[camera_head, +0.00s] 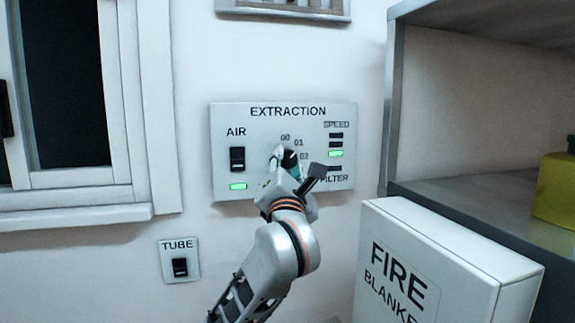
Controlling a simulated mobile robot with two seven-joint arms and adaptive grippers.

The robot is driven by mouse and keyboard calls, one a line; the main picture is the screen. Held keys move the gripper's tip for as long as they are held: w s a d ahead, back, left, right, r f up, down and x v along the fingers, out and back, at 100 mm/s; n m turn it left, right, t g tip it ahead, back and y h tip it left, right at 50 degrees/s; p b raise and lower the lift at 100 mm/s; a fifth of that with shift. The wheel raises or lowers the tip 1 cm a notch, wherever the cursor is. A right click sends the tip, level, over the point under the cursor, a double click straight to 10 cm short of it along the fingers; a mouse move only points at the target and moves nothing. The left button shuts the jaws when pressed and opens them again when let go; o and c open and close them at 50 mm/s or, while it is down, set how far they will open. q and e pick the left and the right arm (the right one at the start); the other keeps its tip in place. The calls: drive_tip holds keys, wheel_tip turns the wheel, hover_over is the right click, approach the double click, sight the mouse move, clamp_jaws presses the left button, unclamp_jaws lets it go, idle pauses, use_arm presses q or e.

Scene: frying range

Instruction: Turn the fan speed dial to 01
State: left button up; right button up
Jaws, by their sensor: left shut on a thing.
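Of the stacked SPEED lights (335,145) at the right of the panel, the lowest is lit green and the upper ones are dark. My right gripper is not in view.
The AIR switch (237,159) is left of the dial, with a green light below it. A TUBE switch (180,267) is lower left. A FIRE BLANKET box (400,265) stands close at lower right, below a grey shelf (480,205) holding a yellow container (556,190).

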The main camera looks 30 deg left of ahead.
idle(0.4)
use_arm(q)
drive_tip(key=o, duration=1.1)
drive_tip(key=shift+d, duration=0.1)
drive_tip(key=v, duration=0.7)
drive_tip(key=shift+s, duration=0.25)
